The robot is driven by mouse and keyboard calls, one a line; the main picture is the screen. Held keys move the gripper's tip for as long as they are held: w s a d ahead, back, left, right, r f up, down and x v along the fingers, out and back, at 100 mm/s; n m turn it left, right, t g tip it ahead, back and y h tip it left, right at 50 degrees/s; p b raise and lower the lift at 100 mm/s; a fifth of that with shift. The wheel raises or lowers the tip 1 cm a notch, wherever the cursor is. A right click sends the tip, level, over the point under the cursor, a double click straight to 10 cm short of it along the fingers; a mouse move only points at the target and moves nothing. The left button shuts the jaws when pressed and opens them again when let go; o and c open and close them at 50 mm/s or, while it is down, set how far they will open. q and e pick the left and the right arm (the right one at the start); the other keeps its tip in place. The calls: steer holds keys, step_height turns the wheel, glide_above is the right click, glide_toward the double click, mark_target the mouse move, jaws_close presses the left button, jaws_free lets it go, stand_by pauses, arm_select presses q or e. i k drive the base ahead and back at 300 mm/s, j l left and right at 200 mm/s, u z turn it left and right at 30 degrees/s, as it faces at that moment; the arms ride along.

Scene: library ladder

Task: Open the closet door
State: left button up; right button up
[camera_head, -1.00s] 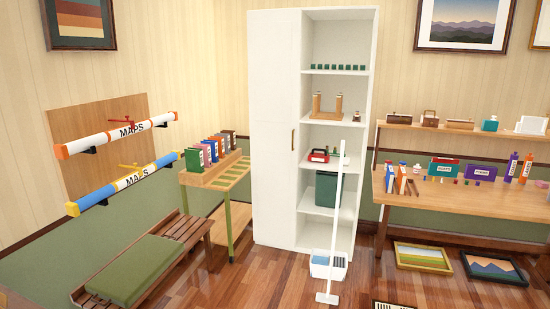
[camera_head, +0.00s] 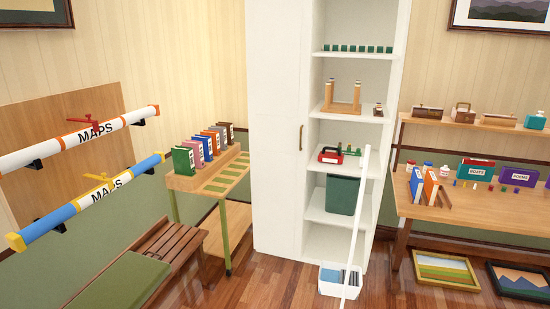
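The white closet (camera_head: 384,222) stands against the back wall in the middle of the view. Its left half is covered by a tall white closet door (camera_head: 276,130), which looks shut. A small brass-coloured handle (camera_head: 301,138) sits upright near the door's right edge. The right half is open shelving with small green blocks (camera_head: 358,49), a wooden stand (camera_head: 343,98), a red case (camera_head: 331,156) and a dark green bin (camera_head: 342,194). Neither of my grippers is in view.
A white pole (camera_head: 356,220) leans in front of the shelves, by a white-and-blue box (camera_head: 339,279). A wooden book cart (camera_head: 185,184) stands left of the closet, a bench (camera_head: 184,244) nearer. A desk (camera_head: 408,209) is at right. Some floor before the door is clear.

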mark_target(278, 33)
steer(key=i, duration=3.35)
steer(key=u, duration=0.05)
